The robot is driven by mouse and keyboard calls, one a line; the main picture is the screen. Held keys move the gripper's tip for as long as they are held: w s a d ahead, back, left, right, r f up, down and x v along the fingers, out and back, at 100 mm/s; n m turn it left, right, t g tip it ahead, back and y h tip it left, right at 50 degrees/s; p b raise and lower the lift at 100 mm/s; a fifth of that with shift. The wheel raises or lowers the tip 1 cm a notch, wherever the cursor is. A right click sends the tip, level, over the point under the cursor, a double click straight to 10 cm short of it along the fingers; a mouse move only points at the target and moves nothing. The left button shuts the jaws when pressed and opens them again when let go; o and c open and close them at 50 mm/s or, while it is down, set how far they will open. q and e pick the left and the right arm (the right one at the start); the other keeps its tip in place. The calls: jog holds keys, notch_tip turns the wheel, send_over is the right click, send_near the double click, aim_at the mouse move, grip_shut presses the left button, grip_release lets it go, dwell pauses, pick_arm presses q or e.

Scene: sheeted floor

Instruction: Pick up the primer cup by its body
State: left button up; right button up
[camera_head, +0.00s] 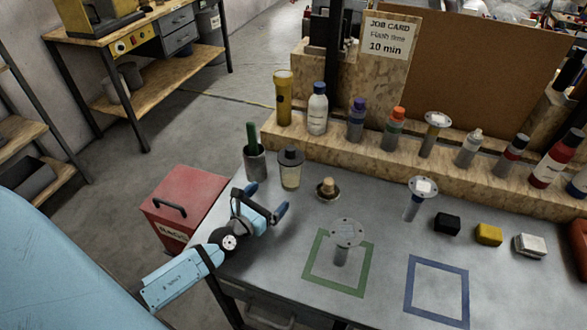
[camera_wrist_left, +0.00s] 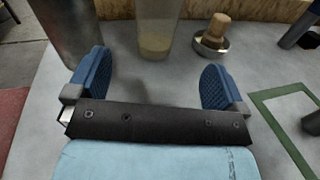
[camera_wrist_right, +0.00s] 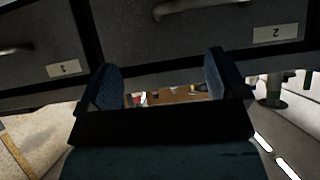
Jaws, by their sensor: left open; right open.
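The primer cup, which I take to be the clear cup with a dark top and cream liquid low inside (camera_head: 290,170), stands upright on the grey bench top. Its lower part also shows in the left wrist view (camera_wrist_left: 157,30), between and beyond the fingers. My left gripper (camera_head: 261,202) is open and empty, low over the bench's left end, in front of the cup and apart from it. My right gripper (camera_wrist_right: 160,80) is open and empty, facing numbered drawer fronts; it is out of the head view.
A grey pot with a green handle (camera_head: 256,163) stands left of the cup. A wooden-knobbed piece in a small metal dish (camera_head: 327,189) sits to its right. A wooden ledge (camera_head: 375,147) with bottles runs behind. A red box (camera_head: 185,200) is off the bench's left edge.

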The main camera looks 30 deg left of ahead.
aim_at(284, 178)
pick_arm(q)
jog(key=w, duration=0.5)
jog(key=shift+w+d, duration=0.1)
jog(key=shift+w, duration=0.25)
jog(key=w, duration=0.1)
jog(key=w+p, duration=0.1)
jog(key=w, duration=0.3)
jog(key=shift+a+r, duration=0.25)
jog(key=shift+w, duration=0.35)
pick_arm(e)
jog(key=shift+w+a+r, duration=0.1)
jog(key=shift+w+r, duration=0.15)
jog(key=shift+r, duration=0.3)
jog(key=shift+w+r, duration=0.2)
jog(key=shift+r, duration=0.35)
pick_arm(q)
jog(key=c, duration=1)
pick_arm(e)
jog(key=shift+s+f, duration=0.1)
jog(key=shift+f, duration=0.05)
